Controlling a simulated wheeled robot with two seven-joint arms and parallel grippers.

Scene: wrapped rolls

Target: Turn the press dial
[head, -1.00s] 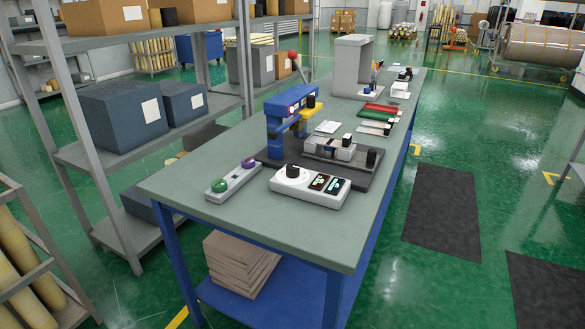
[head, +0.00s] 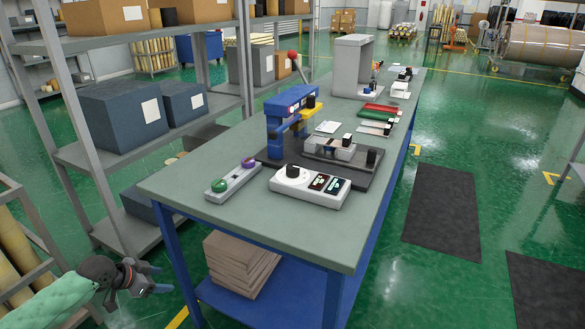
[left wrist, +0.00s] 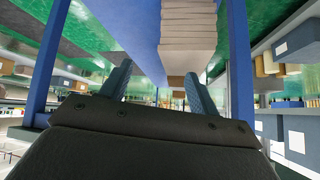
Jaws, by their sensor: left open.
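The press dial is a black knob (head: 293,171) on a white control box (head: 322,190) near the front of the table. Two small dark displays sit to its right on the box. The blue press (head: 284,122) with a red-tipped lever stands just behind it on a dark base. My left gripper (head: 155,279) is at the lower left of the head view, below the tabletop and left of the table's front leg, well apart from the dial. It is open and empty. In the left wrist view its two fingers (left wrist: 148,88) stand apart. My right gripper is not in view.
A grey box with a green and a purple button (head: 233,181) lies left of the control box. The green-grey tabletop (head: 210,160) has blue legs, and stacked cardboard (head: 240,262) sits on its lower shelf. A metal shelf rack (head: 120,150) stands close on the left.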

